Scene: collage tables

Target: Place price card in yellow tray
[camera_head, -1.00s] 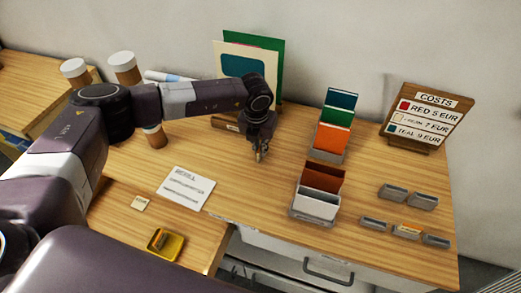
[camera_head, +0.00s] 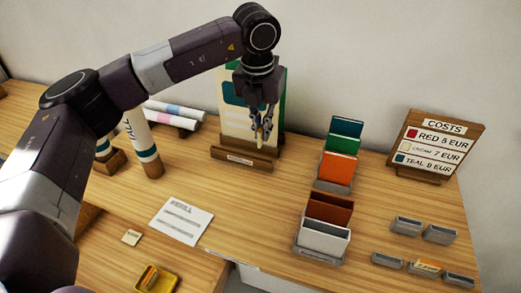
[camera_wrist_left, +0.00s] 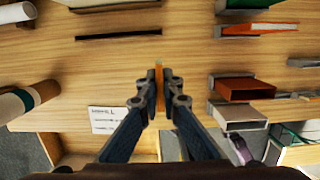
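My left gripper (camera_head: 266,128) is raised above the table, in front of the framed boards at the back. It is shut on a small, thin yellow-orange card (camera_head: 259,137), which looks like a price card and hangs below the fingertips. In the left wrist view the card (camera_wrist_left: 159,76) shows edge-on between the closed fingers (camera_wrist_left: 160,95). The yellow tray (camera_head: 168,285) is at the lower left of the head view, well apart from the gripper, with a small orange-yellow piece (camera_head: 150,278) in it. My right gripper is not in view.
A small cream card (camera_head: 131,237) and a white printed sheet (camera_head: 181,222) lie near the tray. Card holders (camera_head: 318,252) stand right of centre. Several small grey holders (camera_head: 406,226) stand at right, below the costs sign (camera_head: 436,146). The table's middle is clear.

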